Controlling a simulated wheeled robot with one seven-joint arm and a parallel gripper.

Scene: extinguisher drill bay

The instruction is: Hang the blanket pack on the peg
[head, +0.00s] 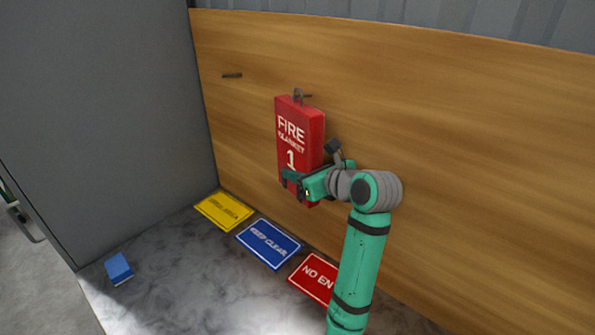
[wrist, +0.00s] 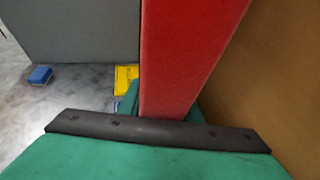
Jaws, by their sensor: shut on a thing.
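The red blanket pack (head: 300,140), marked FIRE BLANKET 1, is upright close to the wooden back board, with a grey hanging tab (head: 297,96) at its top. A dark peg (head: 307,96) shows right at that tab; I cannot tell whether the tab is around the peg or only in front of it. My gripper (head: 296,184) is shut on the lower part of the pack. In the wrist view the pack (wrist: 190,55) rises from between the jaws.
Another dark peg (head: 232,75) sticks out of the board at the left, bare. Yellow (head: 224,211), blue (head: 268,243) and red (head: 316,278) signs lie on the grey surface below. A small blue block (head: 119,268) lies at the left, near a grey wall panel (head: 100,110).

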